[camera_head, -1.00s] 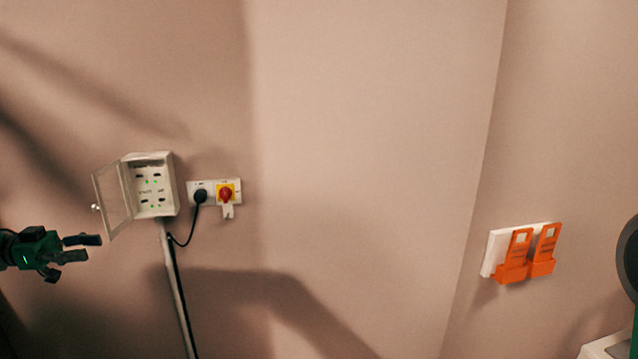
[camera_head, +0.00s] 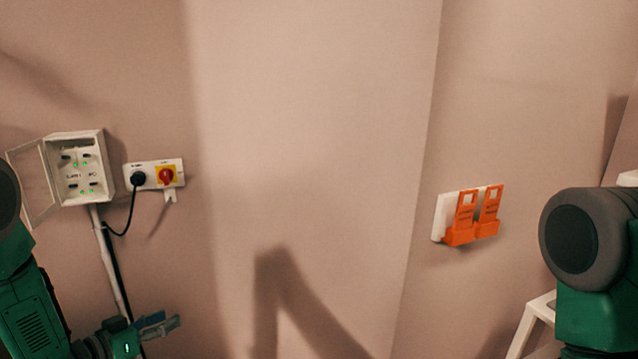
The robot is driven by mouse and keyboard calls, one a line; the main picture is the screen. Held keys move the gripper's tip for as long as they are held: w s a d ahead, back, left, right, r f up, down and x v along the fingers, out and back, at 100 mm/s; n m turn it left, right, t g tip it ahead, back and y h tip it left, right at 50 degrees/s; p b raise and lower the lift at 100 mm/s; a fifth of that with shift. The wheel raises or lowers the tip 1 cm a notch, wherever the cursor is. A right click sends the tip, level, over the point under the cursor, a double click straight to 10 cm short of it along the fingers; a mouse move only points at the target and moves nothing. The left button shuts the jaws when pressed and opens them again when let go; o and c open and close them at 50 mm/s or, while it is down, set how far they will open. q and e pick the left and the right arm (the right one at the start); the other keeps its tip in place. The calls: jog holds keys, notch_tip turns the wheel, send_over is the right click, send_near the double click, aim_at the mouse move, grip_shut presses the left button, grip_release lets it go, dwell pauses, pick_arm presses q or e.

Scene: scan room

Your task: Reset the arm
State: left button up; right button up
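My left gripper (camera_head: 160,326) is low at the left of the head view, below the wall box and in front of its cable. Its fingers look apart with nothing between them. My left arm's green and dark links fill the lower left corner. My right arm's green links and grey joint show at the right edge; the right gripper is out of view.
A white box (camera_head: 104,162) with green lights hangs on the left wall, its clear door (camera_head: 33,180) swung open. Beside it are a black plug (camera_head: 138,179) and a red-yellow rotary switch (camera_head: 167,176). Orange holders (camera_head: 461,217) hang on the right wall. White steps (camera_head: 527,325) stand lower right.

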pick_arm(q)
jog(key=s+d+f+n+g+y+b, duration=0.1)
jog(key=s+d+f+g+y+b, duration=0.2)
jog(key=s+d+f, duration=0.45)
jog(key=s+d+f+n+g+y, duration=0.15)
jog(key=s+d+f+g, duration=0.3)
jog(key=s+f, duration=0.55)
jog(key=s+f+g+y+b, duration=0.1)
jog(key=s+g, duration=0.4)
jog(key=s, duration=1.4)
jog(key=shift+s+f+y+b, duration=0.3)
jog(key=shift+y+b, duration=0.3)
jog(key=shift+y, duration=0.35)
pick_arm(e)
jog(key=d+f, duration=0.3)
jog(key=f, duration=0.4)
